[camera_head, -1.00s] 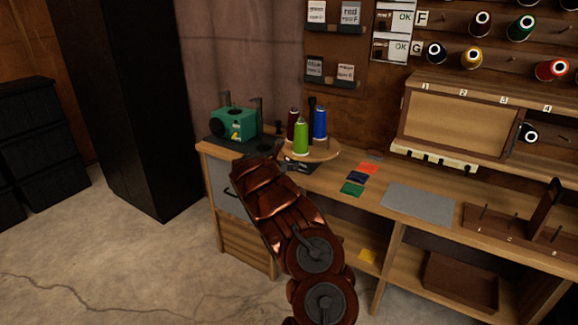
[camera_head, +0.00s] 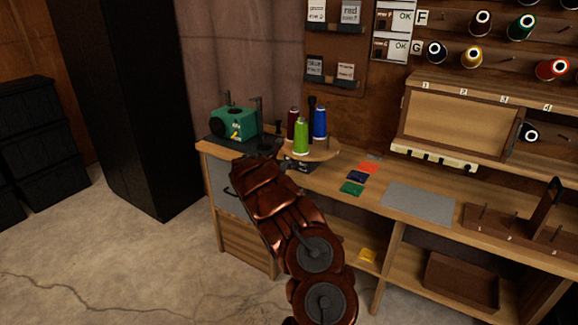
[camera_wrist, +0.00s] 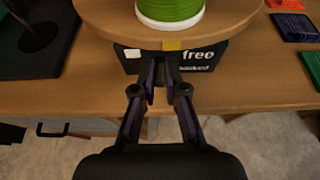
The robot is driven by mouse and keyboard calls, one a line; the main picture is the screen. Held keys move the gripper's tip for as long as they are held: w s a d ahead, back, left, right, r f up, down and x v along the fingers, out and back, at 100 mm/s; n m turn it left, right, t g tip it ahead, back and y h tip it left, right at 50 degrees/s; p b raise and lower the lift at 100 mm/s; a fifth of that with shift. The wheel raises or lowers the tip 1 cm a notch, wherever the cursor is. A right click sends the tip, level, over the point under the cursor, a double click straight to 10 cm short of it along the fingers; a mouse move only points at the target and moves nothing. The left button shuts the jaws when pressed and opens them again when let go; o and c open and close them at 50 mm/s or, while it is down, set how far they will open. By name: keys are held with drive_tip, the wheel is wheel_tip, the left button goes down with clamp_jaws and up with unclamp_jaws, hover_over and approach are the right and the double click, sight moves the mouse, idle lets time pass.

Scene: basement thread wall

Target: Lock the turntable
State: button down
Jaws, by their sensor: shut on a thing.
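The turntable (camera_head: 322,153) is a round wooden disc on the bench, carrying green, blue and dark red thread cones. In the wrist view its front rim (camera_wrist: 225,35) crosses the top, with the base of the green cone (camera_wrist: 170,10) on it. Under the rim is a black base (camera_wrist: 206,62) with a white label reading "free" and a smaller word partly hidden. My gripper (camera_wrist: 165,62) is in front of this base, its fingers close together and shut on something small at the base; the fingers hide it. A yellow mark (camera_wrist: 172,45) shows just above the fingertips.
A green machine (camera_head: 233,122) stands on a dark mat left of the turntable. Red, blue and green packets (camera_head: 352,188) and a grey mat (camera_head: 418,200) lie to the right. Thread racks and a wooden cabinet (camera_head: 458,117) are above the bench. The floor in front is clear.

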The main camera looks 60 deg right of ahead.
drive_tip(key=shift+f+b, duration=0.3)
drive_tip(key=shift+b, duration=0.85)
drive_tip(key=b, duration=0.2)
drive_tip(key=h+b, duration=0.1)
drive_tip(key=b, duration=0.2)
drive_tip(key=shift+a+f+h, duration=0.15)
drive_tip(key=shift+f+h, duration=0.15)
drive_tip(key=shift+f, duration=0.1)
drive_tip(key=shift+b, duration=0.85)
drive_tip(key=h+b, duration=0.1)
drive_tip(key=b, duration=0.1)
drive_tip(key=shift+f+b, duration=0.1)
drive_tip(key=shift+b, duration=0.8)
drive_tip(key=h+b, duration=0.1)
drive_tip(key=b, duration=0.2)
drive_tip(key=f+h+b, duration=0.1)
drive_tip(key=b, duration=0.3)
drive_tip(key=shift+a+t, duration=0.1)
drive_tip(key=shift+t, duration=0.2)
drive_tip(key=h+b, duration=0.1)
drive_tip(key=b, duration=0.2)
drive_tip(key=shift+f, duration=0.15)
drive_tip(key=shift+h+b, duration=0.6)
drive_tip(key=shift+b, duration=0.4)
